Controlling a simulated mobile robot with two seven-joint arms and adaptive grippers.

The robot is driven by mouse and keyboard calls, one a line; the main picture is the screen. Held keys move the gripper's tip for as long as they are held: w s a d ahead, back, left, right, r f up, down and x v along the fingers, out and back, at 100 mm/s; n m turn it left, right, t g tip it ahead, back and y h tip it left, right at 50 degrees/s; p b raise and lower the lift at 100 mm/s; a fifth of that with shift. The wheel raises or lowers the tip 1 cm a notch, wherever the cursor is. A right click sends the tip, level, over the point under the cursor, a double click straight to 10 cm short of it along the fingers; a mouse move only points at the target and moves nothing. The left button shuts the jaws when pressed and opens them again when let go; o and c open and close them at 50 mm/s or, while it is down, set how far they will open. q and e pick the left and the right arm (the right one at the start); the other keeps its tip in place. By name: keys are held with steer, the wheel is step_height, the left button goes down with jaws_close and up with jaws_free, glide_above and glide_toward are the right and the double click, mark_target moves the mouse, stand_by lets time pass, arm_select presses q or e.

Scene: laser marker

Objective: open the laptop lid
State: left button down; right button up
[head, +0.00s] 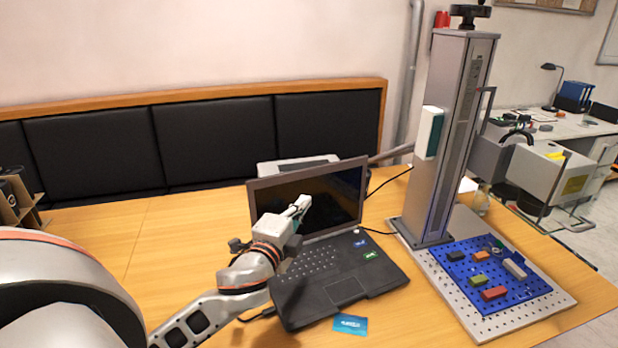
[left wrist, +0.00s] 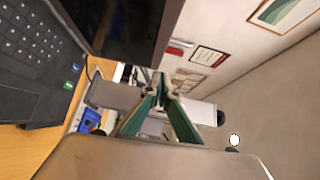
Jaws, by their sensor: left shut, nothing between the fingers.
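The black laptop (head: 345,290) stands on the wooden table with its lid (head: 345,190) raised, the dark screen facing me. Its keyboard also shows at the left of the left wrist view (left wrist: 35,55), with the screen (left wrist: 125,30) at the top. My left gripper (head: 303,203) is in front of the screen, above the keyboard, with its fingers shut and empty. In the left wrist view its fingertips (left wrist: 160,85) meet, close to the screen's edge; I cannot tell whether they touch it. My right gripper is not in view.
The laser marker's tall column (head: 450,140) stands right of the laptop. Its blue perforated plate (head: 450,262) holds several small coloured blocks. A blue card (head: 350,325) lies in front of the laptop.

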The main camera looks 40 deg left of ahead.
arm_select(q)
glide_toward(314, 172)
steer(key=w+d, duration=0.2)
steer(key=w, duration=0.1)
steer(key=w+a, duration=0.2)
steer(key=shift+a, duration=0.25)
steer(key=shift+w+a, duration=0.3)
